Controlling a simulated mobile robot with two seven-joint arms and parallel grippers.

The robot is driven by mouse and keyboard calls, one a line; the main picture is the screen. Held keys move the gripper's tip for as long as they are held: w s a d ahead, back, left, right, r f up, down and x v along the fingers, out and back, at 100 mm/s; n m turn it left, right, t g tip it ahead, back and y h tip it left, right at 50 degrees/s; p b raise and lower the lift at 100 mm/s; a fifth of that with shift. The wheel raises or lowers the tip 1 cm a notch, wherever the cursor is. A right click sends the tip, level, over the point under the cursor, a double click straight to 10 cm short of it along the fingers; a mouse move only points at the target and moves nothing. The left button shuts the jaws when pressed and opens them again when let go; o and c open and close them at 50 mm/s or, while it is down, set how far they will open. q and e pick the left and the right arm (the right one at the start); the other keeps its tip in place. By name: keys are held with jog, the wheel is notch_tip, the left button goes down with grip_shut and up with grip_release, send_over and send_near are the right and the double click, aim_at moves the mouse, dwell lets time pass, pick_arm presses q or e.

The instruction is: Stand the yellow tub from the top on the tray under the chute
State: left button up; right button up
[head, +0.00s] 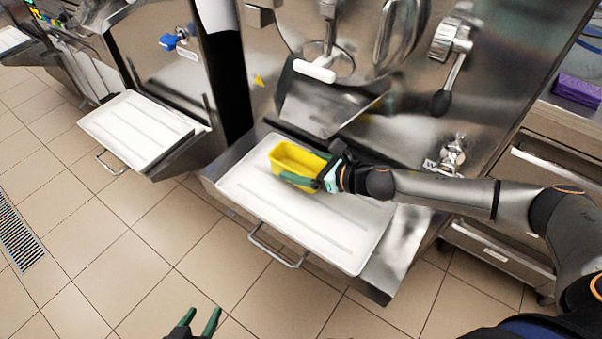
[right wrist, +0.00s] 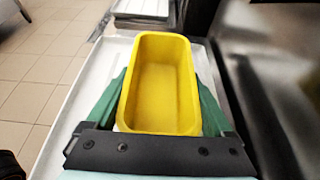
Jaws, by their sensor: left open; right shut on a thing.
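The yellow tub (head: 298,163) is upright and empty, over the white tray (head: 335,244) below the steel chute (head: 322,108) of the nearer freezer. My right gripper (head: 303,182) is shut on the tub. In the right wrist view the green fingers of my right gripper (right wrist: 160,110) lie along both long sides of the tub (right wrist: 160,85). I cannot tell whether the tub's base touches the tray. My left gripper (head: 199,322) is open and empty, low over the floor at the bottom edge of the head view.
A second freezer at the left has its own white tray (head: 138,131). A drawer unit (head: 540,170) stands at the right, with a purple item (head: 577,91) on top. A lever (head: 448,75) and a tap (head: 452,155) stick out from the nearer freezer. The tray's front part is clear.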

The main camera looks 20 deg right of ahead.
aim_at(298, 168)
notch_tip(298, 168, down, 2)
jog(key=shift+f+b, duration=0.1)
jog(key=shift+b, duration=0.2)
jog(key=shift+w+d+f, duration=0.1)
jog(key=shift+d+f, duration=0.05)
jog(key=shift+f, duration=0.2)
jog(key=o, duration=1.2)
jog(key=shift+o, duration=0.2)
jog(key=shift+r, duration=0.1)
